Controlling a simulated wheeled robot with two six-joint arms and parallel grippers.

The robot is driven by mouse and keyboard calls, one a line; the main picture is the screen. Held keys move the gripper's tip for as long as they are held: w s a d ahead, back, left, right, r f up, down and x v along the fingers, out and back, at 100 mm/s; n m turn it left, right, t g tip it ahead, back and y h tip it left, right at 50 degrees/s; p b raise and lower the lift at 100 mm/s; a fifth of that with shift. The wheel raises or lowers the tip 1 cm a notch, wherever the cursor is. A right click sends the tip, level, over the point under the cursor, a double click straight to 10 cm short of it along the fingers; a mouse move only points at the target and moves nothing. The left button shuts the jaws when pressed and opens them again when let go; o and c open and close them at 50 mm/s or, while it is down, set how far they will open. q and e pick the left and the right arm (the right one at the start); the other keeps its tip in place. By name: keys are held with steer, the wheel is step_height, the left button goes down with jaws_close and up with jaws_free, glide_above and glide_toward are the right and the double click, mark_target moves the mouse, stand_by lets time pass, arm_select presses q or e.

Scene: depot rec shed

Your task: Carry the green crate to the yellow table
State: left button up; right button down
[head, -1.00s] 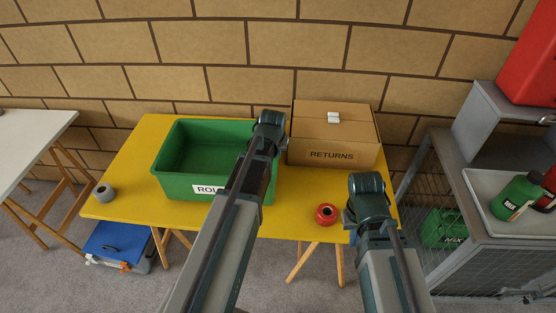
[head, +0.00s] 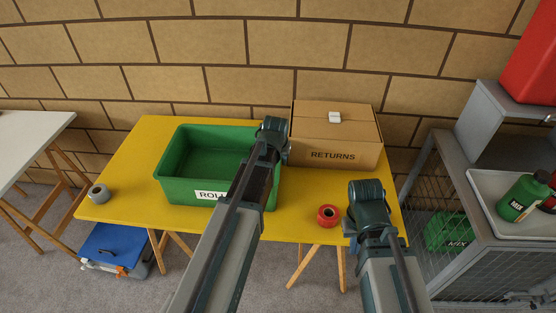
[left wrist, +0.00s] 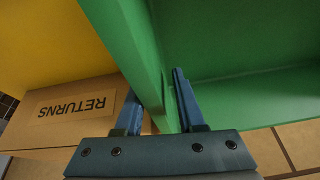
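The green crate (head: 172,185), with a white label, is empty and upright at the left middle of the yellow table (head: 125,200). I cannot tell whether it rests on the top or is slightly raised. My left gripper (head: 275,128) is at its right wall. In the left wrist view the fingers (left wrist: 158,105) straddle the crate wall (left wrist: 148,60), one outside and one inside, and look shut on it. My right gripper (head: 367,188) is above the table's right end, apart from the crate; its fingertips are hidden.
A RETURNS carton (head: 335,140) stands right of the crate. A red tape roll (head: 328,215) and a grey roll (head: 98,193) lie on the table. A wire cage bench (head: 450,180) is at right; another green crate (head: 443,232) is inside. A white table (head: 25,140) is at left.

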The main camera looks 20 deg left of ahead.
arm_select(q)
steer(key=p+v, duration=1.1)
steer(key=v, duration=0.1)
steer(key=s+d+f+m+g, duration=0.1)
steer(key=s+d+m+g, duration=0.3)
steer(key=s+d, duration=1.2)
steer(key=s+m, duration=0.1)
steer(key=s, duration=0.2)
steer(key=shift+d+f+g, duration=0.3)
steer(key=shift+d+g, duration=0.05)
steer(key=shift+g, duration=0.05)
